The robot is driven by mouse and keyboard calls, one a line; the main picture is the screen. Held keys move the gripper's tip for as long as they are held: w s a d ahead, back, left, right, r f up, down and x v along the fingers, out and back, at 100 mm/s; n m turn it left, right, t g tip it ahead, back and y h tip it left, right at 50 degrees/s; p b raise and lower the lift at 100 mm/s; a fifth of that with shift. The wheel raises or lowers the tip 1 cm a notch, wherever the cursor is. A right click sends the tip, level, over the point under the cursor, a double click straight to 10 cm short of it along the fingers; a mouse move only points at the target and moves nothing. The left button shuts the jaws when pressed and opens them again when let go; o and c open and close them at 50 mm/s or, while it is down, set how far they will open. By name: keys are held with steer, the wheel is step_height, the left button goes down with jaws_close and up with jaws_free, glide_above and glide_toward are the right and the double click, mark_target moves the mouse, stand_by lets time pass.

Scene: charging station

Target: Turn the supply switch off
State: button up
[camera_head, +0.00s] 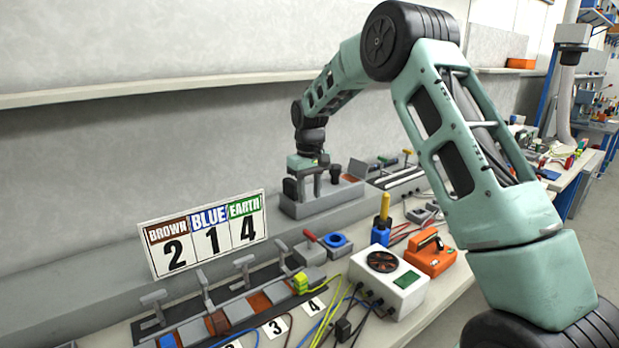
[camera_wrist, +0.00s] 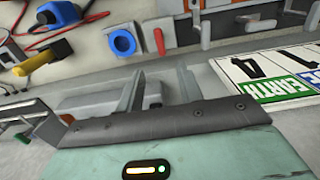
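No label marks the supply switch. A red-handled lever (camera_head: 313,237) on a small grey box (camera_head: 310,254) looks like a switch; the red handle also shows in the wrist view (camera_wrist: 159,41). A long grey unit (camera_head: 325,200) with black knobs (camera_head: 335,172) stands at the wall; which of these is the supply switch I cannot tell. My gripper (camera_head: 312,184) is over this grey unit, behind the red lever and apart from it. In the wrist view its two fingers (camera_wrist: 161,88) stand apart. A dark part shows between them; I see no grip on it.
A sign (camera_head: 205,234) with coloured number cards leans at the back left, above a row of grey levers (camera_head: 203,285). A blue round socket (camera_head: 335,240), a white fan box (camera_head: 388,280), an orange device (camera_head: 432,253) and loose cables (camera_head: 340,310) crowd the bench.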

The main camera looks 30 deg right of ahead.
steer(key=shift+r, duration=2.6)
